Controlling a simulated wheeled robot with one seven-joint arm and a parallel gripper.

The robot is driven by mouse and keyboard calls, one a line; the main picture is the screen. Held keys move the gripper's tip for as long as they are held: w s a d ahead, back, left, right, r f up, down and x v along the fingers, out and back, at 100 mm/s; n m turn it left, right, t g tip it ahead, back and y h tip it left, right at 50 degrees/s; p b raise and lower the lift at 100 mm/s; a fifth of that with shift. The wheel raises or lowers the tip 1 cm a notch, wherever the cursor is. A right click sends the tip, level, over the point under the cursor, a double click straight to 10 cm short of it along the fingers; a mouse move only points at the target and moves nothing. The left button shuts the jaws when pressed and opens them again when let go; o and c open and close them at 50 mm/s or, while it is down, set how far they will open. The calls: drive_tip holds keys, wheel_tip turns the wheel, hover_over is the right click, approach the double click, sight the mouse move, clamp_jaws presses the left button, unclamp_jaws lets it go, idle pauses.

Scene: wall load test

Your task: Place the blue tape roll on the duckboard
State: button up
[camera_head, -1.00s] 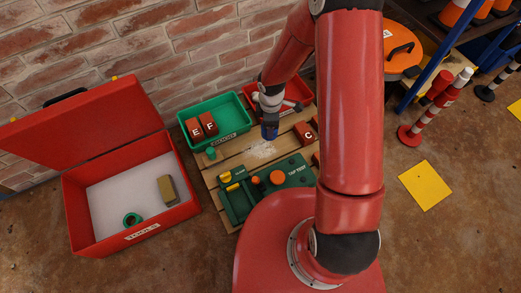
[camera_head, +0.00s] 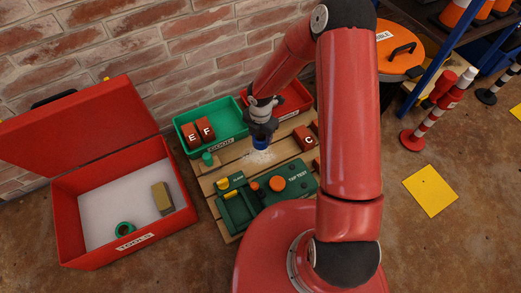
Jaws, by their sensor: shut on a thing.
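My gripper (camera_head: 261,133) points down over the wooden duckboard (camera_head: 228,157), near its back middle. It is shut on the blue tape roll (camera_head: 260,144), of which only a small dark blue part shows below the fingers. The roll is at or just above a pale, whitish patch on the slats; I cannot tell if it touches the wood. The duckboard lies on the floor by the brick wall, and my arm hides its right part.
On the duckboard are a green tray (camera_head: 220,119) with blocks E and F, a red tray (camera_head: 292,97), block C (camera_head: 304,138), a small green item (camera_head: 208,158) and a green tap test unit (camera_head: 293,187). A red toolbox (camera_head: 70,212) stands open at left.

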wheel_tip(320, 180, down, 9)
drive_tip(key=shift+r+b, duration=0.1)
drive_tip(key=shift+b, duration=0.75)
drive_tip(key=shift+f, duration=0.2)
drive_tip(key=o, duration=1)
drive_tip(key=shift+r, duration=0.1)
